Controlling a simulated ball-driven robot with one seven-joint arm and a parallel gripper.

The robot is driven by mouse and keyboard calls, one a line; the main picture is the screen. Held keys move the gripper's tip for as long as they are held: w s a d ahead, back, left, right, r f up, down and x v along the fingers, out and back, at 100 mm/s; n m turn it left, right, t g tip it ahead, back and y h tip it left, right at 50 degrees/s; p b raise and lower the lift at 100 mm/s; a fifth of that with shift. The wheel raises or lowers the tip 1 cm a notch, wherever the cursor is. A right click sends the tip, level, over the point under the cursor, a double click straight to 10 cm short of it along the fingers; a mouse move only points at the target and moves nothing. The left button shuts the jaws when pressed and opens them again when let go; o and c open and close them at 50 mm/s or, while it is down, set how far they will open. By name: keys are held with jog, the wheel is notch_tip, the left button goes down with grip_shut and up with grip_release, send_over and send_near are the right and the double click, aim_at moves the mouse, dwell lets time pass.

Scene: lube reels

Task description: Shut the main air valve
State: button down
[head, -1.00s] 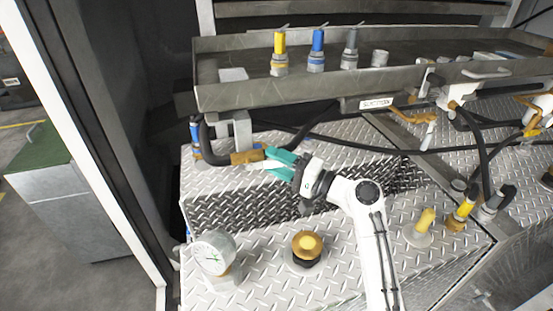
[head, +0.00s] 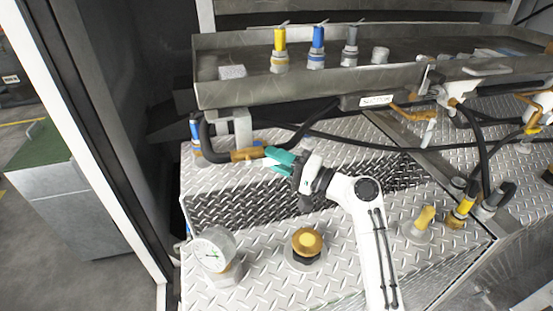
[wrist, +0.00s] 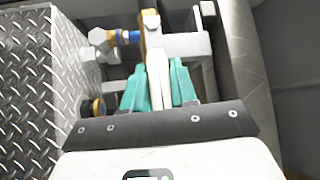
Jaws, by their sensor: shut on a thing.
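The air valve has a brass body (head: 247,154) on a dark hose at the left end of the tread-plate deck. Its white lever (wrist: 157,78) runs between my fingers in the wrist view, with an orange-brown end (wrist: 151,24) beyond them. My gripper (head: 276,158) has teal fingers at the right end of the brass body. In the wrist view my gripper (wrist: 158,85) is shut on the white lever, a finger on each side. The fingers hide part of the lever in the head view.
A metal tray (head: 300,91) overhangs behind the valve, with yellow (head: 280,48) and blue (head: 317,46) nozzles in it. A dark frame post borders the left side.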

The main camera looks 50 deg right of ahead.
jog(key=shift+f, duration=0.15)
jog(key=f+m+t+b, duration=0.1)
jog(key=m+b, duration=0.1)
jog(key=b, duration=0.1)
jog(key=f+m+t+h+b, duration=0.1)
jog(key=m+t+b, duration=0.1)
jog(key=b, duration=0.2)
jog(key=f+m+t+h+b, duration=0.1)
jog(key=m+b, duration=0.1)
jog(key=b, duration=0.2)
jog(key=shift+w+a, duration=0.25)
jog(key=shift+a, duration=0.1)
jog(key=c, duration=1)
grip_release()
